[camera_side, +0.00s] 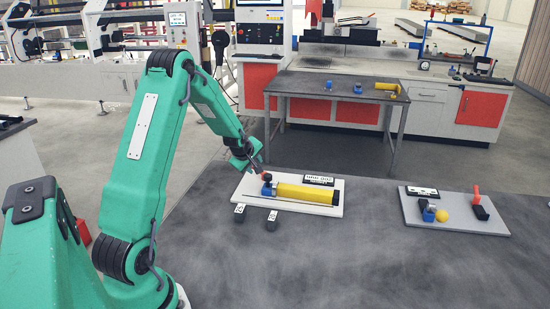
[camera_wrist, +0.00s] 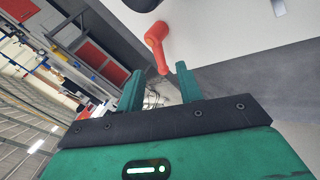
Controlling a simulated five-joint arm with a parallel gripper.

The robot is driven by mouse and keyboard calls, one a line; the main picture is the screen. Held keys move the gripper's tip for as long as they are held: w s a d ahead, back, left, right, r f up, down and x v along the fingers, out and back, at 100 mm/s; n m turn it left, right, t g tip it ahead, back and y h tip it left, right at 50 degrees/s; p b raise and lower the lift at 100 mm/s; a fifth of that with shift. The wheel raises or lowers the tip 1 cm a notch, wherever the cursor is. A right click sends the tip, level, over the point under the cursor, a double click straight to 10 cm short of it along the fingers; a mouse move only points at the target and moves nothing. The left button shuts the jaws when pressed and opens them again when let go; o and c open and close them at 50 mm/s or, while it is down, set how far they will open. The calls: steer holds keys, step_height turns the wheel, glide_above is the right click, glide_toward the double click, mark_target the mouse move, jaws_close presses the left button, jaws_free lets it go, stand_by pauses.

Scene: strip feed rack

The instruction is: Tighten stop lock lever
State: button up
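The orange-red lever (camera_wrist: 156,42) shows in the wrist view against a white surface. Its narrow end reaches down to the gap between my fingertips. My gripper (camera_wrist: 159,69) is open, with one finger on each side of that end; I cannot tell whether either finger touches it. In the side view my gripper (camera_side: 258,168) is at the left end of the white board (camera_side: 327,210), just over the small lever (camera_side: 266,177). Beside the lever are a blue part (camera_side: 267,189) and a yellow cylinder (camera_side: 304,193) lying along the board.
Two dark blocks (camera_side: 272,220) with white labels stand in front of the board. A black label plate (camera_side: 319,180) is at its back. A grey board (camera_side: 458,220) to the right carries blue, yellow, red and black parts. The table between the boards is clear.

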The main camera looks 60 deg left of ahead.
steer(key=shift+x, duration=1.7)
steer(key=shift+s+a, duration=0.1)
steer(key=shift+a, duration=0.05)
jaws_close()
